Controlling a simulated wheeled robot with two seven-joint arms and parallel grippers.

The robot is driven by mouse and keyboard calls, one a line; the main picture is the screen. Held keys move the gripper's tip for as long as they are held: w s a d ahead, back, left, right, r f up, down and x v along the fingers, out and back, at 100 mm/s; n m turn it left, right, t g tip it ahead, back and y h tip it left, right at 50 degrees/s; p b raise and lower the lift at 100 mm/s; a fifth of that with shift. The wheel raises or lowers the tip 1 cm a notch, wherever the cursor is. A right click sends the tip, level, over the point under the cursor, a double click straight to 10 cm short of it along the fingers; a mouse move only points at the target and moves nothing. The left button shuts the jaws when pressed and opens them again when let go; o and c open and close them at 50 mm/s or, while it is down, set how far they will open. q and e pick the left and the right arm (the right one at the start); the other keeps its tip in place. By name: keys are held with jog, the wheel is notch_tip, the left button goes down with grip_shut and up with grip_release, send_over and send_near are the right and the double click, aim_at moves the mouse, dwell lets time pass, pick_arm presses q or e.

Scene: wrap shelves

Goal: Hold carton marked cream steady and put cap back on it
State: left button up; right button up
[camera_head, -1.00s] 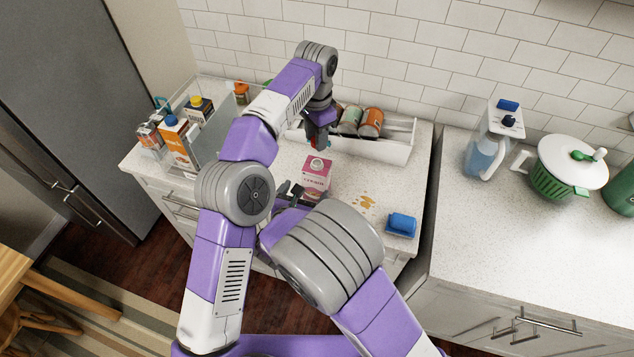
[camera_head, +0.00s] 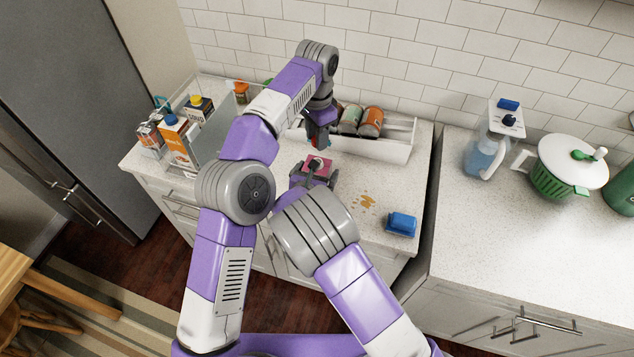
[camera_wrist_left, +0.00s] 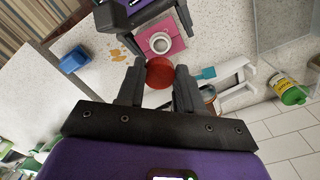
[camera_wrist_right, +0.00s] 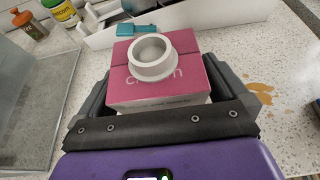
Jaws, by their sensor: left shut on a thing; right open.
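The pink carton (camera_head: 318,165), with partly hidden lettering, stands upright on the counter. Its white round spout (camera_wrist_right: 150,57) is uncapped in the right wrist view. My right gripper (camera_wrist_right: 160,92) is open, with a finger on either side of the carton's body; I cannot tell whether they touch it. My left gripper (camera_wrist_left: 158,70) is shut on the red cap (camera_wrist_left: 159,74), held apart from the spout. In the head view my left gripper (camera_head: 319,140) is above and behind the carton, and the cap is mostly hidden.
A white bin (camera_head: 392,149) holding cans stands behind the carton. A clear bin (camera_head: 213,135) with cartons stands at the left. A brown spill (camera_head: 364,202) and a blue sponge (camera_head: 402,223) lie to the right. The right counter holds a blue-liquid jug (camera_head: 481,155).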

jog(key=c, duration=1.4)
pick_arm(q)
jog(key=shift+a+f, duration=0.15)
jog(key=shift+f, duration=2.35)
jog(key=shift+f, duration=0.15)
jog(key=shift+f, duration=0.75)
jog(key=shift+f, duration=0.6)
pick_arm(e)
jog(key=shift+r, duration=0.1)
